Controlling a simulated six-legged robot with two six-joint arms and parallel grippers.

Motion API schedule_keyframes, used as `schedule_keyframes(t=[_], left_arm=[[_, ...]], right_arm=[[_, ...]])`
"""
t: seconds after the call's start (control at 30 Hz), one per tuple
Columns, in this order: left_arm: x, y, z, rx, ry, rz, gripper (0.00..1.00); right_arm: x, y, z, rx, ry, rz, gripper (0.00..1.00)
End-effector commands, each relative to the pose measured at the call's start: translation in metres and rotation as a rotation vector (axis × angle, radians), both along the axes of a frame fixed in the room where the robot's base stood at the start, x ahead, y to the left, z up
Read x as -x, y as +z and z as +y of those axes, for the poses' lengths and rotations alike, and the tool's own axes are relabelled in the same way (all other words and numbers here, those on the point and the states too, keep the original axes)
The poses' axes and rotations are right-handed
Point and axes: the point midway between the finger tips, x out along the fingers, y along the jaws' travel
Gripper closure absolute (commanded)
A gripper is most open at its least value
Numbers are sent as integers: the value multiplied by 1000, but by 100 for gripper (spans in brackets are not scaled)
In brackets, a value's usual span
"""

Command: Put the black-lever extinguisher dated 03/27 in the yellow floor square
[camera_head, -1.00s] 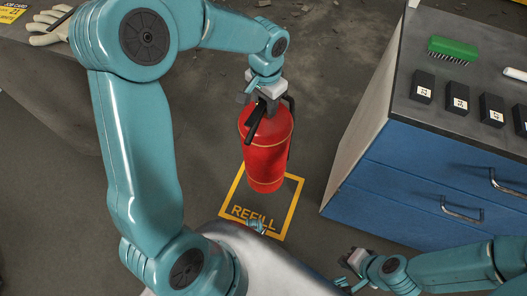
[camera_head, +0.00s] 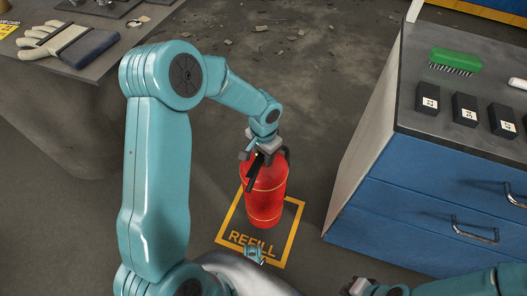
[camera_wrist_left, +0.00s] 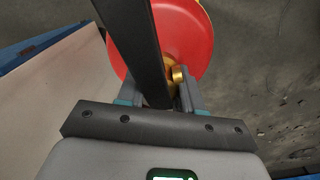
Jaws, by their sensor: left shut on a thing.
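The red fire extinguisher (camera_head: 266,192) has a black lever (camera_head: 251,172) and hangs upright under my left gripper (camera_head: 262,148). My left gripper is shut at its top, near the brass valve (camera_wrist_left: 177,75) in the left wrist view. No date label is legible. The extinguisher's base appears inside the yellow floor square (camera_head: 291,238), which reads REFILL. I cannot tell whether the base touches the floor. My right gripper (camera_head: 358,287) is at the bottom edge, partly cut off, apart from the extinguisher.
A blue drawer cabinet (camera_head: 425,205) stands at right, with a green brush (camera_head: 455,60) and several black numbered blocks (camera_head: 465,108) on top. A grey bench (camera_head: 60,85) at far left holds a glove (camera_head: 52,38). Floor behind the square is clear except for small debris.

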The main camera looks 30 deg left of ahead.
Motion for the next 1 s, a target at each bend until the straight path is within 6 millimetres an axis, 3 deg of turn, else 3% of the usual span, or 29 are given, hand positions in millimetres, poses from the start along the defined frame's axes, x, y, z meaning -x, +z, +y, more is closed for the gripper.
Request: schedule_keyframes(t=[0.07,0.33,0.6,0.63,0.7,1.0], left_arm=[[-4,1,1,-2,3,-13,100],[-3,-33,1,-2,2,-9,100],[-4,-35,1,-3,2,-15,100],[0,-42,0,1,0,1,55],[1,-42,0,1,0,1,39],[1,-39,0,1,0,2,39]], right_arm=[[0,-1,0,0,0,0,100],[0,-12,0,0,0,0,100],[0,-12,0,0,0,0,100],[0,-14,0,0,0,0,100],[0,-14,0,0,0,0,100],[0,-12,0,0,0,0,100]])
